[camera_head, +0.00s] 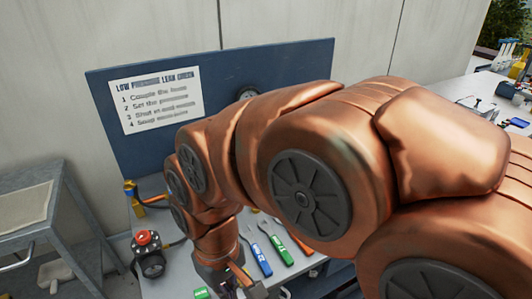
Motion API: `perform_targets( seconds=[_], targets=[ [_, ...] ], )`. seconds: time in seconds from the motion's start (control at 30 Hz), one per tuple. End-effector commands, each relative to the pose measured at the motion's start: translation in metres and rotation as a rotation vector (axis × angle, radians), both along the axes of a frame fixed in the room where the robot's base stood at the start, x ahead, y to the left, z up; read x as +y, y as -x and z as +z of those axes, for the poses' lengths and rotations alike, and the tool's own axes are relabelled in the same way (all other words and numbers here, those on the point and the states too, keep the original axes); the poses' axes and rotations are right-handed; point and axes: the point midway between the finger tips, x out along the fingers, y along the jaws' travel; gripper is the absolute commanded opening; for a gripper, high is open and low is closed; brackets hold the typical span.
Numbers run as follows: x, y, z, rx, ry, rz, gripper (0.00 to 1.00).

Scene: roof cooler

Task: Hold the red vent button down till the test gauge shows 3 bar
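The red button (143,237) sits on top of a small black and metal fitting (150,263) on the bench, at the lower left.
A blue panel (120,155) with a white instruction sheet (157,99) stands behind the bench. Blue- and green-handled tools (277,246) lie right of my gripper. A yellow-handled item (132,197) stands behind the button. A grey metal stand (75,235) is at left.

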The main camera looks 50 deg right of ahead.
Motion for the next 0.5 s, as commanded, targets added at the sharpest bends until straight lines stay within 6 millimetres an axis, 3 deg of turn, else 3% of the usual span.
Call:
perform_targets(
  seconds=[0.27, 0.5],
  targets=[
    [0.000, -0.097, 0.019, -0.127, -0.126, -0.081, 0.00],
    [-0.025, -0.182, 0.033, -0.257, -0.217, -0.179, 0.00]
  ],
)
